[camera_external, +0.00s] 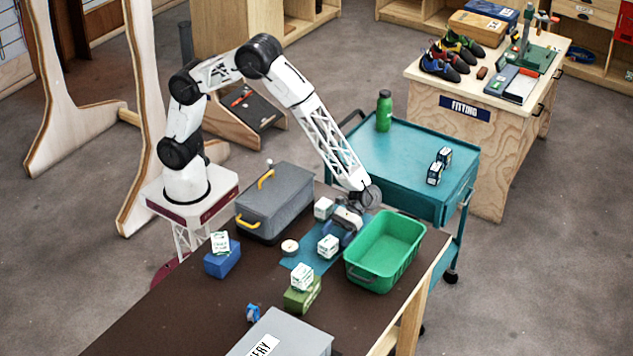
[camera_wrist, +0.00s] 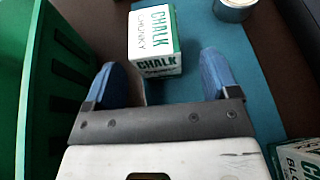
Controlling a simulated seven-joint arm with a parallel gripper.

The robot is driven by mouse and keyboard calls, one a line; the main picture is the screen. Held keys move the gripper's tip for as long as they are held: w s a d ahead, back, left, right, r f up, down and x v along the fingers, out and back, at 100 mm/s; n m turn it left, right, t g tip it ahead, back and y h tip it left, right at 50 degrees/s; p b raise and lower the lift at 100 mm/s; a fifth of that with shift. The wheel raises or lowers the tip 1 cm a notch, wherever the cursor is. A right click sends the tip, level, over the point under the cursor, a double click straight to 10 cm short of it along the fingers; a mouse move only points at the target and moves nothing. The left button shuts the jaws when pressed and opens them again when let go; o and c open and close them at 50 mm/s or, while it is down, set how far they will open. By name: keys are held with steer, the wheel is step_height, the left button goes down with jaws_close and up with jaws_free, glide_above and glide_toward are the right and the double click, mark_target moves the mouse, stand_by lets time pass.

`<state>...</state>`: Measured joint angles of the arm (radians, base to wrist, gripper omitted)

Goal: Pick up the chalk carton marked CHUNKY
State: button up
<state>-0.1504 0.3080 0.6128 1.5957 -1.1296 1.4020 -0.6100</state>
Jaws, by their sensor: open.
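The white and green chalk carton marked CHUNKY (camera_wrist: 153,42) stands upright on a teal mat (camera_wrist: 197,45) in the wrist view. In the external view it appears to be the carton (camera_external: 328,246) just in front of my gripper (camera_external: 346,224). My gripper (camera_wrist: 161,76) is open, its two blue fingers apart and pointing toward the carton. The carton lies beyond the fingertips in the picture, between their lines, and nothing is held. Whether the fingers touch it cannot be told. A second carton, its label partly cut off (camera_wrist: 298,160), shows at the lower right, outside the fingers.
A green crate (camera_external: 385,252) stands close beside my gripper, on the left in the wrist view. Other cartons sit on a green box (camera_external: 302,298) and a blue box (camera_external: 222,262). A grey toolbox (camera_external: 275,203) stands behind.

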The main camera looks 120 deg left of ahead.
mark_target(323, 253)
steer(key=shift+d, duration=0.1)
steer(key=shift+x, duration=2.5)
steer(key=shift+w, duration=0.1)
steer(key=shift+c, duration=0.5)
steer(key=c, duration=0.9)
